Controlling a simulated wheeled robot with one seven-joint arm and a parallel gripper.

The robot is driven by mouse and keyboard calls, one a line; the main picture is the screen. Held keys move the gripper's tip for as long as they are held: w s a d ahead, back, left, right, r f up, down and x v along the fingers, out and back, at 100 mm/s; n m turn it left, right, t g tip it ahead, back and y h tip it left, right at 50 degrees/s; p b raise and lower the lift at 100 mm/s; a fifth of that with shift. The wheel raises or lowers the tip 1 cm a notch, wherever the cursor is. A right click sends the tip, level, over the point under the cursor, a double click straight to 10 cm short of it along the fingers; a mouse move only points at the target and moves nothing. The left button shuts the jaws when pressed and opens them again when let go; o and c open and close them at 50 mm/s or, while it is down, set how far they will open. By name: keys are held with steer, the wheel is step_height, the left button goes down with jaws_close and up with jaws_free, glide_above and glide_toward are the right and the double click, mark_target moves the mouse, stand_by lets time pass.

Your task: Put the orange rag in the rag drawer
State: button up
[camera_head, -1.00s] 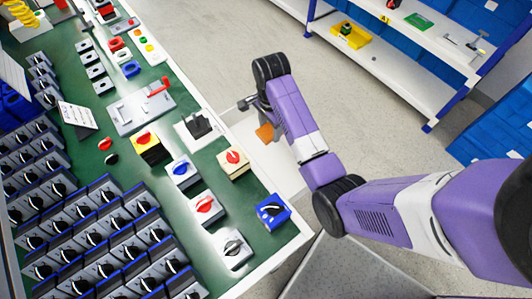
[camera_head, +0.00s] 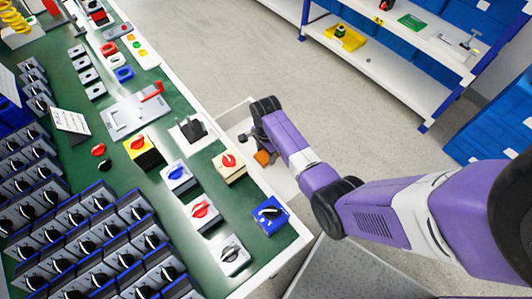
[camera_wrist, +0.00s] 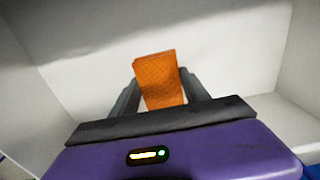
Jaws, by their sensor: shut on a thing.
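The orange rag (camera_wrist: 158,78) stands up between the two fingers of my gripper (camera_wrist: 160,92) in the wrist view. My gripper is shut on it. White drawer walls and a bare white bottom surround them in that view. In the head view, the open white drawer (camera_head: 289,189) sticks out from the right side of the workbench. The orange rag (camera_head: 262,157) shows as a small patch below my wrist, inside the outline of the drawer. My gripper's fingers are mostly hidden there by my arm. I cannot tell whether the rag touches the drawer bottom.
The green-topped workbench (camera_head: 150,180) fills the left, with several rotary switches on it, among them a blue one (camera_head: 268,214) at the near corner. A shelf rack (camera_head: 385,75) with a yellow bin (camera_head: 346,37) stands at the back right. Grey floor lies open between.

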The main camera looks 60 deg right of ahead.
mark_target(266, 155)
steer(key=shift+f, duration=0.1)
steer(key=o, duration=1.4)
step_height(266, 155, up, 12)
steer(key=shift+r+p, duration=0.15)
steer(key=shift+p, duration=0.5)
